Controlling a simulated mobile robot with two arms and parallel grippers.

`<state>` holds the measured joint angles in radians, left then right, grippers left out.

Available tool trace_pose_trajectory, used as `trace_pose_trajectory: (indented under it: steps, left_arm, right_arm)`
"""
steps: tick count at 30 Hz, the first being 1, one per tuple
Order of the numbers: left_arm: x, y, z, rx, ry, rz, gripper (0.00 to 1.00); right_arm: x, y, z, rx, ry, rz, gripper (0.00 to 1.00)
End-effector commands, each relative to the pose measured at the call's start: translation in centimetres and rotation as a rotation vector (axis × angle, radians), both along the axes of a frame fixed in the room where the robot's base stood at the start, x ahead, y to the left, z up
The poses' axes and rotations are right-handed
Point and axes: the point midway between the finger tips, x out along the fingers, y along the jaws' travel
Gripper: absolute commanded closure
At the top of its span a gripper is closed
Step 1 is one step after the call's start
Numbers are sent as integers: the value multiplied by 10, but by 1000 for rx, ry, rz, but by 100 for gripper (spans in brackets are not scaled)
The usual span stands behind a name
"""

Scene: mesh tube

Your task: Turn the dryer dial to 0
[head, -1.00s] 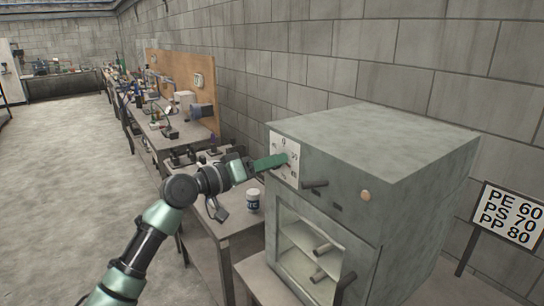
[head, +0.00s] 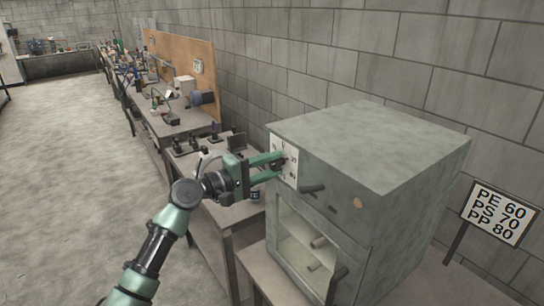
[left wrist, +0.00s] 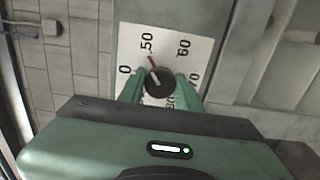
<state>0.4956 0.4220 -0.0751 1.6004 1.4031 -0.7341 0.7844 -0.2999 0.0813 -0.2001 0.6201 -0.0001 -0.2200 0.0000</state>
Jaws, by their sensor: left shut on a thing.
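The grey dryer (head: 390,135) stands at the right on a low table. Its white dial plate (head: 290,153) is on the front face, upper left. In the left wrist view the plate (left wrist: 188,33) shows 0, 50, 60, 70 and another number partly hidden. The round black dial knob (left wrist: 158,83) has a pale line, and a red pointer (left wrist: 152,61) shows just above it, between 0 and 50 and nearer 50. My left gripper (head: 279,165) is shut on the knob, one green finger on each side. My right gripper is not in view.
A sign (head: 497,213) reads PE 60, PS 70, PP 80. Cluttered workbenches (head: 185,120) line the wall. The floor (head: 75,190) at left is clear.

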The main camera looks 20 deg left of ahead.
Motion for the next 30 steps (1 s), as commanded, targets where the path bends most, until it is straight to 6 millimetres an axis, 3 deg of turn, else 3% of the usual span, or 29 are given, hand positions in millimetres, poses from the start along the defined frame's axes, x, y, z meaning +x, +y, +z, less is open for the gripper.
trace_pose_trajectory:
  steps: [3,15,30]
  left_arm:
    - [0,1,4,-89,71,2,100]
    - [0,0,2,-387,303,1,100]
    - [0,0,-1,-655,513,1,100]
  right_arm:
    - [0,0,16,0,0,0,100]
    - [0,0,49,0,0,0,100]
    - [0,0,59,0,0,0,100]
